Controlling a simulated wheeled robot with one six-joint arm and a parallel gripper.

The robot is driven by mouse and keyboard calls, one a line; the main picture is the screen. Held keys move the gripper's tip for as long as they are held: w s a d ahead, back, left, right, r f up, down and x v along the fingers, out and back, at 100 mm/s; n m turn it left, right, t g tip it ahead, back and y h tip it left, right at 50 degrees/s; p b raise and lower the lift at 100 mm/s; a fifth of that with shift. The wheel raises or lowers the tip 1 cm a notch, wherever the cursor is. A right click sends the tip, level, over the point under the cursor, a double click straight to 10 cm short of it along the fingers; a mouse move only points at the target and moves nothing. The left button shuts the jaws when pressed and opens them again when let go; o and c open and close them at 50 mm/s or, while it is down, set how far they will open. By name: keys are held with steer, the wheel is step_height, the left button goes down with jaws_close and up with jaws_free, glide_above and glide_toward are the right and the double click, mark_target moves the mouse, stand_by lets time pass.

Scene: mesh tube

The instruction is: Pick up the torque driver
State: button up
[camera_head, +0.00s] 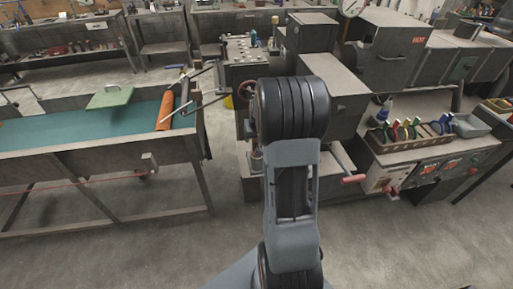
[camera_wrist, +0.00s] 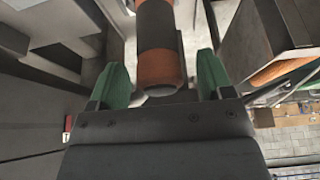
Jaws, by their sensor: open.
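A cylindrical handle with orange and dark bands, which looks like the torque driver (camera_wrist: 160,45), shows in the wrist view at the top centre. Its near end points toward my palm and its far end runs out of the frame. My gripper (camera_wrist: 162,80) is open, with one green finger on each side of the handle. Gaps show between the handle and both fingers. In the head view my own arm covers the middle, and I cannot make out the gripper or the driver there.
Grey machine housings (camera_head: 335,100) stand close around the arm. A bench with a teal top (camera_head: 60,133) is at left, bearing an orange roll (camera_head: 165,110) and a green plate (camera_head: 110,97). A tool tray (camera_head: 410,140) lies at right. Bare floor (camera_head: 390,240) is in front.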

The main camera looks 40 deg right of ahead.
steer(key=shift+x, duration=1.15)
steer(key=c, duration=1.1)
